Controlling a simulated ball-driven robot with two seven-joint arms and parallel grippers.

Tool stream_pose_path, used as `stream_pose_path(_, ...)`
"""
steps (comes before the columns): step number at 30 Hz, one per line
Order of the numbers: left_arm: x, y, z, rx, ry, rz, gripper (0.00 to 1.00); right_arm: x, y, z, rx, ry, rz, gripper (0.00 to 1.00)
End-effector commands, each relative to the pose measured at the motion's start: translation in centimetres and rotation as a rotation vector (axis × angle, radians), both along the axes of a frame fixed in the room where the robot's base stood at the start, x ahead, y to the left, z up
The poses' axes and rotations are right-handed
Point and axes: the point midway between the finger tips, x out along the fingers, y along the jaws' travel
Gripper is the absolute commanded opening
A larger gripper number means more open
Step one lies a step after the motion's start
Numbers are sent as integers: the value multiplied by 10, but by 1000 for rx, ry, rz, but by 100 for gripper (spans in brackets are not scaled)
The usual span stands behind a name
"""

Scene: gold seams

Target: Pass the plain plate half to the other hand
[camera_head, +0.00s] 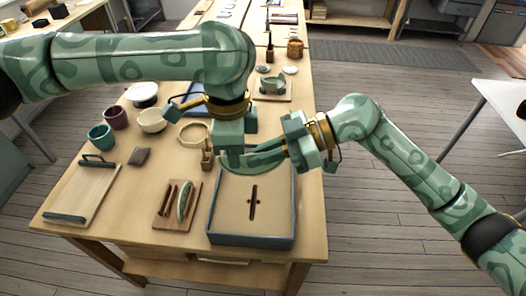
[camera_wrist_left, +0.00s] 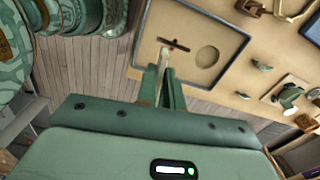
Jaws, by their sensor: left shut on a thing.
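The plain plate half (camera_head: 262,156), a green curved piece, is held above the sand tray in the head view. My left gripper (camera_head: 233,158) is shut on its left part from above. In the left wrist view my left gripper (camera_wrist_left: 162,84) shows a thin pale edge between its fingers. My right gripper (camera_head: 287,149) is at the right end of the plate half; whether its jaws are closed on it is hidden. Another green plate half (camera_head: 185,203) with a pale edge stands in a wooden rack (camera_head: 164,217).
The sand tray (camera_head: 209,222) has a dark slot between red marks; its rim also shows in the left wrist view (camera_wrist_left: 143,30). A board (camera_head: 85,192) lies at left. Cups, bowls and a small pot (camera_head: 207,158) stand behind.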

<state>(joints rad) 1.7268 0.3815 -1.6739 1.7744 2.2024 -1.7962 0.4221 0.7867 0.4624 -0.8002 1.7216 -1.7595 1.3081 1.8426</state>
Motion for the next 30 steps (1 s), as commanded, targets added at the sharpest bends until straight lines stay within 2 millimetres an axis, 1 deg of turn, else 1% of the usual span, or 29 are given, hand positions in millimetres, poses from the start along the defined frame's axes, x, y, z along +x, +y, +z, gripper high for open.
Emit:
stream_pose_path(3,-1,-1,0,-1,2,-5,0,1,0,0,0,-2,-1,0)
stream_pose_path(4,-1,-1,0,-1,3,-5,15,1,0,0,0,-2,-1,0)
stream_pose_path(5,-2,-1,0,-1,3,-5,23,1,0,0,0,-2,-1,0)
stream_pose_path(6,-1,-1,0,-1,3,-5,34,1,0,0,0,-2,-1,0)
stream_pose_path(14,-1,-1,0,-1,2,-4,34,1,0,1,0,-2,-1,0)
stream_pose_path(17,-1,-1,6,-1,1,-3,34,1,0,0,0,-2,-1,0)
stream_pose_path(20,0,-1,21,-2,-2,-3,34,1,0,1,0,-2,-1,0)
stream_pose_path(27,0,-1,77,-1,-3,-3,34,1,0,1,0,-1,-1,0)
stream_pose_path(30,0,-1,96,-1,-1,-4,34,1,0,0,0,-1,-1,0)
